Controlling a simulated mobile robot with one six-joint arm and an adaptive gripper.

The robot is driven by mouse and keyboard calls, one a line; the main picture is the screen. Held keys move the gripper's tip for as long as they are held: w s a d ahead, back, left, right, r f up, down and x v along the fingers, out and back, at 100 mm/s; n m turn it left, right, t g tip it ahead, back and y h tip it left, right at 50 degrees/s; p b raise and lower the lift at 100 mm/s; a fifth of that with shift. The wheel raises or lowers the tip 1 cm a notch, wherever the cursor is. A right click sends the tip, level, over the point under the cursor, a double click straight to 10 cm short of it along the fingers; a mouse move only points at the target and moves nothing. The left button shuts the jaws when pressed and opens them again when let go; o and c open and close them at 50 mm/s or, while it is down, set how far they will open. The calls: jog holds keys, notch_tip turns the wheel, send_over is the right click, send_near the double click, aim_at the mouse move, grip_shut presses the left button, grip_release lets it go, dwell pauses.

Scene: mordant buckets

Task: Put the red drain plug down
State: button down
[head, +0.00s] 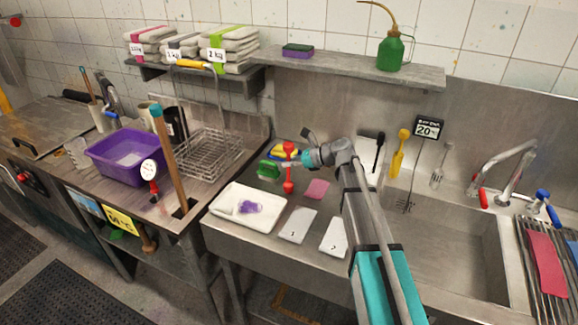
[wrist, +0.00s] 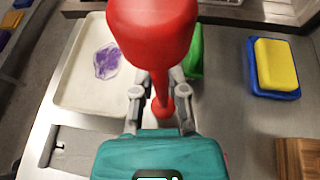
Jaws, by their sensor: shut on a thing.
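The red drain plug (head: 289,168) is upright in the head view, a slim shaft with a wider part at each end. My gripper (head: 294,158) is shut on its shaft, reaching in from the right. In the wrist view the plug's large red end (wrist: 150,30) is close to the camera, and its shaft runs between the fingers of my gripper (wrist: 160,88). Its lower end is over the steel worktop (head: 258,240), between a green object (head: 268,170) and a pink cloth (head: 317,189). I cannot tell whether it touches the worktop.
A white tray (head: 222,209) with a purple piece (head: 249,207) lies in front. Two pale cards (head: 298,224) (head: 333,238) lie to its right. A yellow sponge on a blue one (wrist: 277,65) sits behind the plug. A wire rack (head: 210,150) stands left, the sink (head: 450,245) right.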

jog(key=shift+f, duration=0.2)
jog(key=c, duration=0.7)
grip_release()
jog(key=shift+r, duration=0.25)
jog(key=shift+d+r, duration=0.15)
jog(key=shift+d, duration=0.2)
jog(key=p+v, duration=0.4)
jog(key=v, duration=0.7)
jog(key=shift+s+d+p, duration=0.1)
jog(key=shift+d+p, duration=0.05)
jog(key=shift+p, duration=0.15)
